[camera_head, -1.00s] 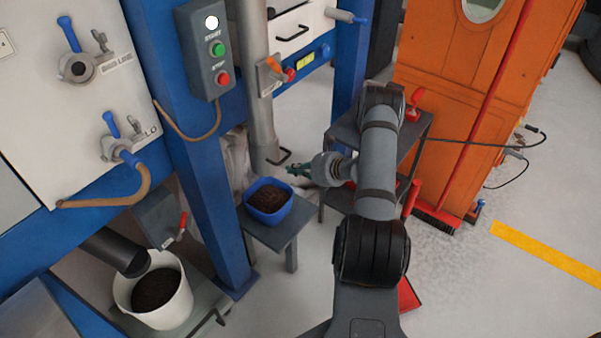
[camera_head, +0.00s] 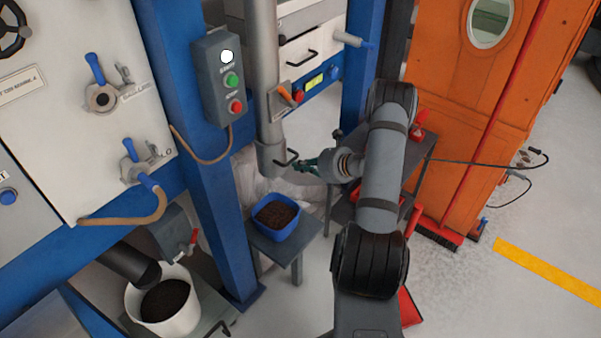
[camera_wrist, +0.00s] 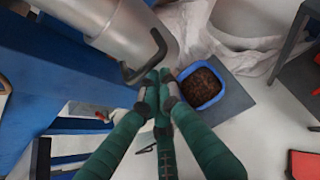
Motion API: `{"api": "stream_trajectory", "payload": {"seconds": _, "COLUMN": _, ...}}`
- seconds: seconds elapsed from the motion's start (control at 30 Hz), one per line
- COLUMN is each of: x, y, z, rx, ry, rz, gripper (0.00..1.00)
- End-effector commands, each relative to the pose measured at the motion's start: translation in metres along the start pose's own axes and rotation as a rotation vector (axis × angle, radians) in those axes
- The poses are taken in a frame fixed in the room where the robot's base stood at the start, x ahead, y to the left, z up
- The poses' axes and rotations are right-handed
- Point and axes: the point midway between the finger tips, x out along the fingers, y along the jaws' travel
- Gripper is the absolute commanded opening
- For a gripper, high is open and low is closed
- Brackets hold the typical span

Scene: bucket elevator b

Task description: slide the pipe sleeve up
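The pipe sleeve (camera_head: 272,158) is the grey collar around the lower end of the vertical pipe, with a dark bent handle (camera_head: 290,158) on its right side. In the wrist view the sleeve (camera_wrist: 120,30) fills the upper left, and its handle (camera_wrist: 160,48) stands just beyond my fingertips. My gripper (camera_head: 306,166) is at the handle, on its right. In the wrist view my gripper's green fingers (camera_wrist: 159,78) come together at the tips, right by the handle's lower bar. I see no bar clearly between them; the exact contact is hidden.
A blue bin (camera_head: 277,216) of dark material stands on a small grey table (camera_head: 290,246) below the sleeve. A blue post (camera_head: 205,190) and control box (camera_head: 217,85) stand left. A grey shelf (camera_head: 412,150) is behind my arm. Open floor lies right.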

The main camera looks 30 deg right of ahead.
Motion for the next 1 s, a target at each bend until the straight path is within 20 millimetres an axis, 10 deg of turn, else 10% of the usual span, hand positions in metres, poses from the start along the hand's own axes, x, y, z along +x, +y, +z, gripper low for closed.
{"api": "stream_trajectory", "payload": {"seconds": 0.57, "x": -0.015, "y": 0.0, "z": 0.026, "rx": 0.001, "ry": -0.001, "rz": 0.001, "gripper": 0.0}}
{"api": "stream_trajectory", "payload": {"seconds": 1.0, "x": -0.018, "y": -0.003, "z": -0.013, "rx": 0.003, "ry": -0.003, "rz": -0.007, "gripper": 0.0}}
